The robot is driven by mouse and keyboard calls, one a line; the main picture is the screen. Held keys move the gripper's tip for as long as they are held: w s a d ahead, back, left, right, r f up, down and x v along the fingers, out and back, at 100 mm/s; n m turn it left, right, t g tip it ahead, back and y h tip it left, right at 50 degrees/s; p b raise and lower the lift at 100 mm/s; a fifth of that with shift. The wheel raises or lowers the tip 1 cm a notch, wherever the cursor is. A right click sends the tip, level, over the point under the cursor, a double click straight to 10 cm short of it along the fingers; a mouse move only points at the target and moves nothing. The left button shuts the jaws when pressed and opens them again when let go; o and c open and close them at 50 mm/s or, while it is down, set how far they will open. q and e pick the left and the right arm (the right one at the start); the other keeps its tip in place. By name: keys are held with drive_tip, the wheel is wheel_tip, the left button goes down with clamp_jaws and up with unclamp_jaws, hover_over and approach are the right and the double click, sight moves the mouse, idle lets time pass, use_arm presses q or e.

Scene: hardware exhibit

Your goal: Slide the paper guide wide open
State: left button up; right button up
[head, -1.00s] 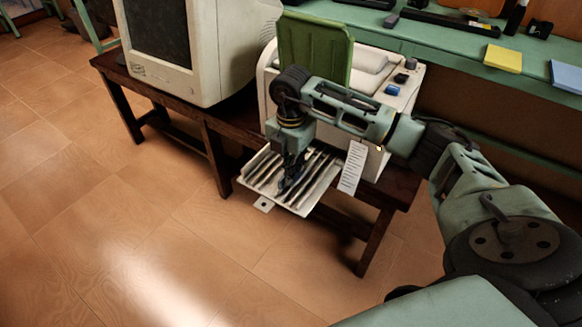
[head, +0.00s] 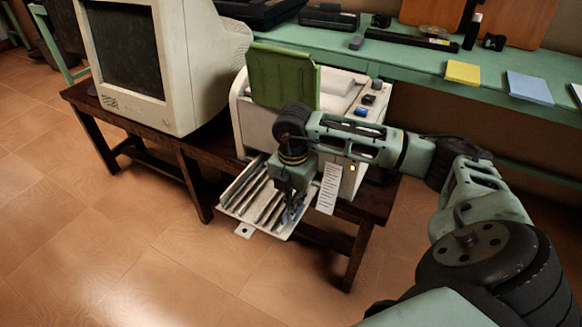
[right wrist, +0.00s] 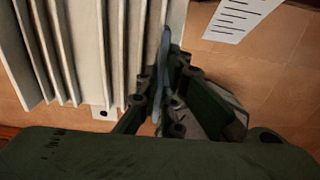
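The printer (head: 345,90) stands on a dark wooden bench, with its ribbed tray (head: 232,208) sticking out at the front. My right gripper (head: 289,214) points down at the tray's right side in the head view. In the right wrist view, a thin blue-grey upright plate, apparently the paper guide (right wrist: 164,62), stands at the right end of the pale ribs (right wrist: 90,60). The fingers of my right gripper (right wrist: 165,95) lie on both sides of this plate and appear closed on it. The guide's base is hidden by the fingers. My left gripper is not in view.
A monitor (head: 150,60) stands left of the printer. A striped paper label (head: 328,188) hangs right of the tray. A green bench (head: 420,62) with yellow and blue pads runs behind. The tiled floor in front is clear.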

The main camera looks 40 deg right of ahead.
drive_tip(key=o, duration=0.4)
wheel_tip(320, 180, up, 12)
idle(0.6)
idle(0.3)
